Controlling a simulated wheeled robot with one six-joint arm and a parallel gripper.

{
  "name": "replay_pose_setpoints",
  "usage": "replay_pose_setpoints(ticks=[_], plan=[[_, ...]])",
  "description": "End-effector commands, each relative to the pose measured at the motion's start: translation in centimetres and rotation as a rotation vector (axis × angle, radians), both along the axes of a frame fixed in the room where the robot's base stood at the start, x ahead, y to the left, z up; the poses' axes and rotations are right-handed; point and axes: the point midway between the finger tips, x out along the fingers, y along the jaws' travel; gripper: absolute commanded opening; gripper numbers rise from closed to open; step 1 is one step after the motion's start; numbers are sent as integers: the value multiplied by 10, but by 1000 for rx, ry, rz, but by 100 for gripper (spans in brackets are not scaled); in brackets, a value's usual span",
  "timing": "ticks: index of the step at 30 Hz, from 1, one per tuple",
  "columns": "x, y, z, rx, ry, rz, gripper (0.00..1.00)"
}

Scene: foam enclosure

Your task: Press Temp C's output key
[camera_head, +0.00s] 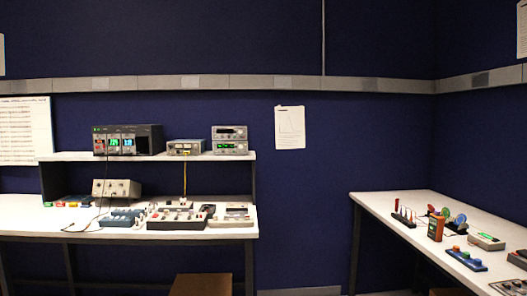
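A black rack unit (146,140) with several small lit displays, mostly green, stands on the raised shelf at the left. Two stacked instruments (230,141) with green displays stand at the shelf's right end, with a smaller grey box (186,147) beside them. All labels are too small to read, so I cannot tell which unit is Temp C or make out its output key. My gripper is not in view.
A white bench (140,234) below the shelf (170,156) holds a beige box (116,188), trays and small devices. A second white bench (390,200) at right holds an orange meter (436,228) and other items. A gap separates the benches. A brown stool (200,284) stands under the left bench.

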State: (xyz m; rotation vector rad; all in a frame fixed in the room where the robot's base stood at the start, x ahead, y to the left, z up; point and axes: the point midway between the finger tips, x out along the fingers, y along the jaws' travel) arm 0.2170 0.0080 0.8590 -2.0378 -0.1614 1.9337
Motion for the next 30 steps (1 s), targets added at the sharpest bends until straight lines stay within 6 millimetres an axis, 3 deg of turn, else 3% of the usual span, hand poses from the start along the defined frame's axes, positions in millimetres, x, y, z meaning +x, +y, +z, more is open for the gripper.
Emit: replay_pose_setpoints(ticks=[2, 13, 30], plan=[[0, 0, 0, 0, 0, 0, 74], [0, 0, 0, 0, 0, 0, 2], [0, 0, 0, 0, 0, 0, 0]])
